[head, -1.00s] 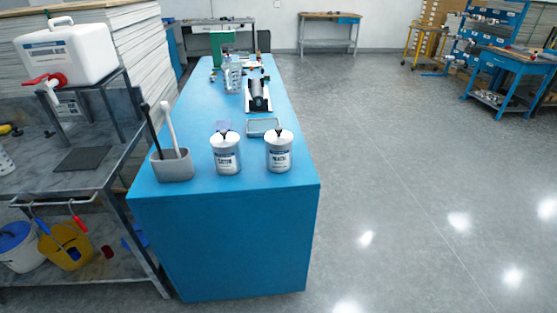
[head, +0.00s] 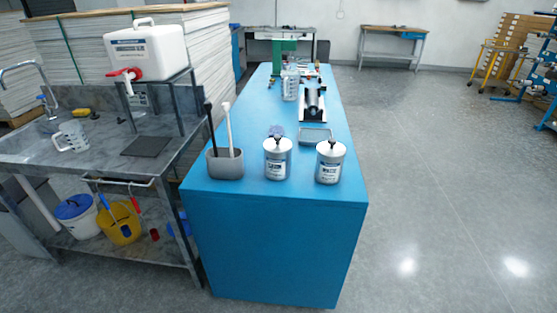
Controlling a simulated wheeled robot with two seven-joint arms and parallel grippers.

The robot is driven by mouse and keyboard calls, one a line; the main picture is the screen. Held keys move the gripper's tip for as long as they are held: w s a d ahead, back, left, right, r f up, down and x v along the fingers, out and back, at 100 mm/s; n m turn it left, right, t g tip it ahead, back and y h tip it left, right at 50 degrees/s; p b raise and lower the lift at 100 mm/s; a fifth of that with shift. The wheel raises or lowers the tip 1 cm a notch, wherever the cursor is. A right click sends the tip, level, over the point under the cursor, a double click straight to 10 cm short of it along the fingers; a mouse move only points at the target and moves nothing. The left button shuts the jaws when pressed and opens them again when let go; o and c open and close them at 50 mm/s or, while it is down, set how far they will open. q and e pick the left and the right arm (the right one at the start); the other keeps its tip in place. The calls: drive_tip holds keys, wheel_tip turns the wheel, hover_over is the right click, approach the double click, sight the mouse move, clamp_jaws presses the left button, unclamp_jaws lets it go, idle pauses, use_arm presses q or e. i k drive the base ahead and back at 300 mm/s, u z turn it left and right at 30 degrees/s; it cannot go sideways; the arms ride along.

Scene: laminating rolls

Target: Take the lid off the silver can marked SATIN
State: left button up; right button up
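The silver can marked SATIN (head: 278,160) stands upright near the front of the blue bench (head: 275,245). Its white label faces me, though the print is small and blurred now. Its lid (head: 277,143) is on, with a dark knob on top. A second similar silver can (head: 330,162) stands to its right, also lidded, its label hard to read. Neither of my grippers shows in the head view.
A grey holder (head: 225,165) with a black and a white handle stands left of the cans. A grey shallow tray (head: 315,136) and a roller device (head: 313,104) lie behind. A sink table (head: 100,140) with a white jug stands left. Floor at right is clear.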

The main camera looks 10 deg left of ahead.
sight(277, 145)
drive_tip(key=z, duration=1.5)
drive_tip(key=i, duration=2.9)
drive_tip(key=u, duration=2.8)
